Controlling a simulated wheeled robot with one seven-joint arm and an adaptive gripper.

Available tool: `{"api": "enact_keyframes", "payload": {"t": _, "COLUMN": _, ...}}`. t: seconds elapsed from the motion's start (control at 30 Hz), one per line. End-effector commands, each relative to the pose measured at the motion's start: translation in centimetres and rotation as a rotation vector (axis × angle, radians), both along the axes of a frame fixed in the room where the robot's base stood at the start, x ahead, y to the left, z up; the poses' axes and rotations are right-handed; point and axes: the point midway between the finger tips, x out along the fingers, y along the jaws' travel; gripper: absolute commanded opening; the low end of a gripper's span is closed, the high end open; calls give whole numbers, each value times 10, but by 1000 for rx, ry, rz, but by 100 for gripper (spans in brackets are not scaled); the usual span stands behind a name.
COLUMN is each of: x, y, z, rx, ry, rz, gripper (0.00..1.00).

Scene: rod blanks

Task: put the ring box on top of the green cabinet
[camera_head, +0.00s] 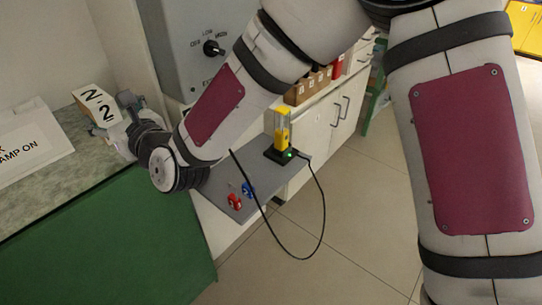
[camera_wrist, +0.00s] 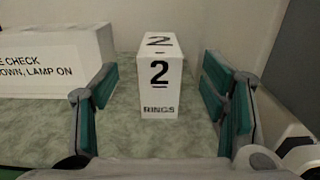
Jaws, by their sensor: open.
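The ring box (camera_wrist: 160,88) is white, marked 2 and RINGS, and stands upright on the speckled grey-green top of the green cabinet in the wrist view. It also shows in the head view (camera_head: 96,104), at the left. The green cabinet (camera_head: 115,240) has a plain green side at lower left. My gripper (camera_wrist: 161,72) is open, with a green-padded finger on each side of the box. Gaps show between the box and both fingers. In the head view my gripper (camera_head: 126,112) is beside the box, partly hidden by my wrist.
A white box with a printed sign (camera_wrist: 55,62) stands left of the ring box, close to the left finger. A wall rises behind. In the head view, a grey shelf (camera_head: 262,178) holds a yellow lamp device (camera_head: 282,128) with a cable and small red and blue parts.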

Motion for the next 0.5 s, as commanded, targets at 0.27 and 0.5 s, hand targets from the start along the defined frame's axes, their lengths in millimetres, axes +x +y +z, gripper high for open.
{"api": "enact_keyframes", "payload": {"t": 0.27, "x": 3, "y": -19, "z": -4, "rx": -231, "ry": -129, "rz": 26, "gripper": 67}}
{"api": "enact_keyframes", "payload": {"t": 0.5, "x": 12, "y": -116, "z": -22, "rx": -946, "ry": -450, "rz": 149, "gripper": 67}}
